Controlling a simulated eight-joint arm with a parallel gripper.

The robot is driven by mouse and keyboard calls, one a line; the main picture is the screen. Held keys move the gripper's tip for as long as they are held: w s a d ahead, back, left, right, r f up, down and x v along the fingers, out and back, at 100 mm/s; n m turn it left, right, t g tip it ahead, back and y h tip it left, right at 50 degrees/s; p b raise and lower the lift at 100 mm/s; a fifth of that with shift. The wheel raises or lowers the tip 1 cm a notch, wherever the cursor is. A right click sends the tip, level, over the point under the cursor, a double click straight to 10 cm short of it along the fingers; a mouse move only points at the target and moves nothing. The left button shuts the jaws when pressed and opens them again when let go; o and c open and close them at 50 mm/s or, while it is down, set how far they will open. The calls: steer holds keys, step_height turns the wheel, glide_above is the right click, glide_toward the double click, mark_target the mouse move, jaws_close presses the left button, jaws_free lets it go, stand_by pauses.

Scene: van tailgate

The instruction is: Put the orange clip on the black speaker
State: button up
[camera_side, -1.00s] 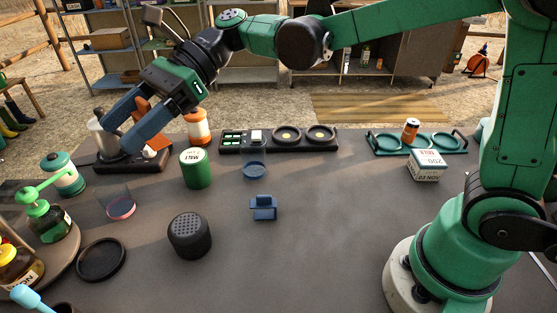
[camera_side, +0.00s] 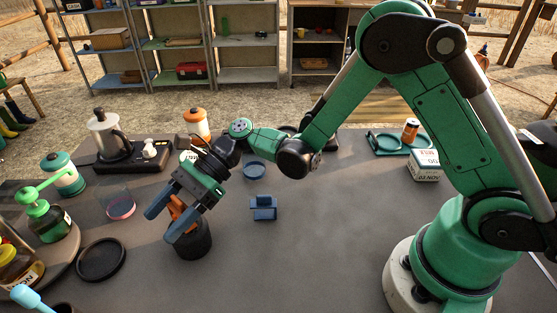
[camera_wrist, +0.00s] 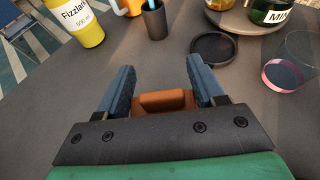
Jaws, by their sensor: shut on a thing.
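My gripper (camera_side: 168,222) is shut on the orange clip (camera_side: 183,212), which sits between the blue fingers; in the wrist view the clip (camera_wrist: 164,100) also shows between both fingers (camera_wrist: 160,85). The black speaker (camera_side: 193,243) is a round can standing on the table. The gripper and clip are at the speaker's top left in the side view and cover part of its upper side. I cannot tell whether the clip touches the speaker. The speaker is not visible in the wrist view.
A blue clip (camera_side: 263,207) lies right of the speaker. Bottles stand on a turntable (camera_side: 62,257) at far left. The table's front middle is clear.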

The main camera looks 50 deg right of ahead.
steer(key=shift+f, duration=0.15)
steer(key=o, duration=1.2)
steer(key=shift+d+r, duration=0.25)
steer(key=shift+d, duration=0.1)
steer(key=shift+s+d+r+n+t+h, duration=1.2)
steer(key=shift+d+n+h, duration=1.05)
steer(key=shift+d+n, duration=0.95)
steer(key=shift+s+d+r+n+t+h, duration=1.1)
steer(key=shift+d+n+h, duration=1.4)
steer(key=shift+d, duration=1.1)
steer(key=shift+s+d+r+n+t+h, duration=0.95)
steer(key=shift+s+d+n+t+h, duration=0.75)
steer(key=shift+d+n, duration=1.65)
